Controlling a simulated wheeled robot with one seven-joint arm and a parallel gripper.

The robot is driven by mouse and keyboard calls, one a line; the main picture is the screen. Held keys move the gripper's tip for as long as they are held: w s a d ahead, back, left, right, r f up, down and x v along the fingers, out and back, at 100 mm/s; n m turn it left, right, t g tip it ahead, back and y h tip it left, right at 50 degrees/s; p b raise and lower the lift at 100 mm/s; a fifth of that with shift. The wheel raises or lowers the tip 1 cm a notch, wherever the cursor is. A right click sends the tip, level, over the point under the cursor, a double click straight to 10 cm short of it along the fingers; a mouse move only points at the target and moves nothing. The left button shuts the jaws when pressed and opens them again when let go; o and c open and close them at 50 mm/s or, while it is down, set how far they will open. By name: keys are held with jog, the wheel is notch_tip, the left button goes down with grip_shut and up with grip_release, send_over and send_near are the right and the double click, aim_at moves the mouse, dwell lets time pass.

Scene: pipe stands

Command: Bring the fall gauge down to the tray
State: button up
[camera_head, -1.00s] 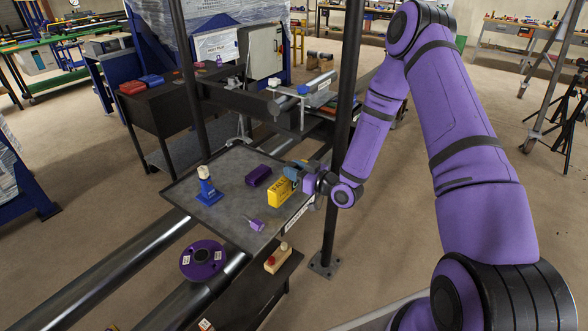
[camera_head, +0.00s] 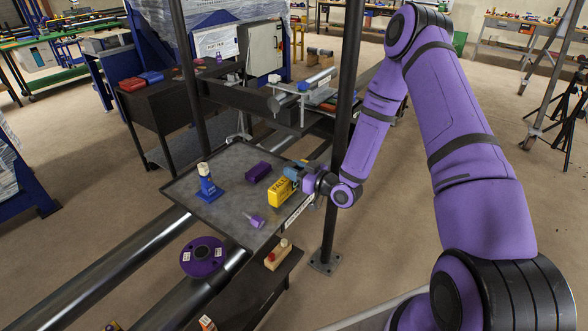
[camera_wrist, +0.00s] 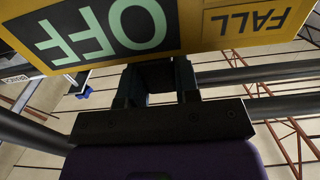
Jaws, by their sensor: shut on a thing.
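The fall gauge (camera_head: 281,193) is a yellow block with dark lettering, at the right side of the grey tray (camera_head: 228,216) in the head view. My gripper (camera_head: 292,172) is shut on it from the upper right. In the wrist view the gauge (camera_wrist: 240,24) fills the top, showing "FALL" and a dark panel reading "OFF", upside down. My jaws (camera_wrist: 157,84) meet its near edge there. The gauge appears low over the tray's right part. I cannot tell whether its underside touches the tray.
On the tray stand a blue holder with a cream top (camera_head: 207,184), a purple box (camera_head: 258,172) and a small purple piece (camera_head: 254,220). A dark upright post (camera_head: 341,130) stands just right of the tray.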

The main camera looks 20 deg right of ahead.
jog(key=shift+f, duration=0.6)
dwell(0.3)
jog(key=o, duration=1.1)
jog(key=shift+v, duration=4.55)
jog(key=shift+w, duration=0.1)
